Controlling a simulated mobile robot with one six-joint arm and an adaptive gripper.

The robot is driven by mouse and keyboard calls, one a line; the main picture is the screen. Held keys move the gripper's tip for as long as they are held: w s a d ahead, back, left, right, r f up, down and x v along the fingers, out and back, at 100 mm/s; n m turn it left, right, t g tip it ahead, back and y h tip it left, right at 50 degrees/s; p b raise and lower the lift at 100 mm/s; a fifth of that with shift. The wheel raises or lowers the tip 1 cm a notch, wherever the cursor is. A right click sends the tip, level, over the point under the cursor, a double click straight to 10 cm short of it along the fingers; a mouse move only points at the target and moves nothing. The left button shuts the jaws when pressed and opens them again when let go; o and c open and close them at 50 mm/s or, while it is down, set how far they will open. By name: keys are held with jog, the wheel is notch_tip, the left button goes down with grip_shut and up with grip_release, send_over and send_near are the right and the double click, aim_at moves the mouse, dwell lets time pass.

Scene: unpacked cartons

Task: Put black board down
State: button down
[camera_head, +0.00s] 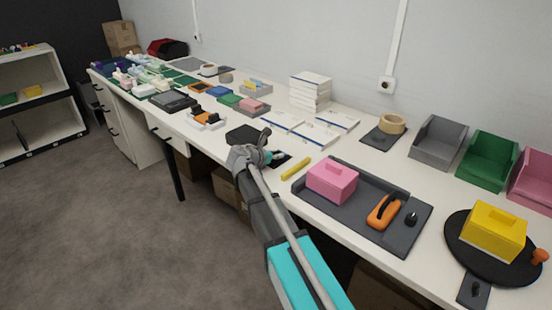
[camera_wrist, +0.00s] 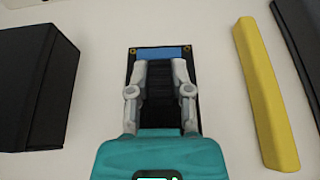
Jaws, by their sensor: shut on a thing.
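The black board (camera_wrist: 162,78) has a blue strip along its far edge and small gold corner holes. My gripper (camera_wrist: 161,68) has its two grey fingers on either side of it and is shut on it. The board is level and over the white table; I cannot tell whether it touches the surface. In the head view my gripper (camera_head: 265,156) is at the table's front edge area, and a dark part of the board (camera_head: 283,160) shows beside it.
A black box (camera_wrist: 36,85) stands left of the board and a yellow bar (camera_wrist: 262,90) lies to its right. Farther right is a dark tray (camera_head: 350,205) with a pink box (camera_head: 332,180) and an orange-handled tool (camera_head: 384,211). White booklets (camera_head: 315,134) lie behind.

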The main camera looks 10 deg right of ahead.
jog(key=shift+f, duration=0.15)
jog(key=c, duration=0.5)
grip_release()
jog(key=shift+c, duration=0.2)
jog(key=shift+r, duration=0.2)
jog(key=shift+s+a+r, duration=0.15)
jog(key=shift+s+a, duration=0.05)
jog(key=shift+a, duration=0.05)
jog(key=p+v, duration=0.4)
jog(key=v, duration=0.7)
jog(key=shift+s+a+p, duration=0.1)
jog(key=shift+a+p, duration=0.05)
jog(key=shift+p, duration=0.2)
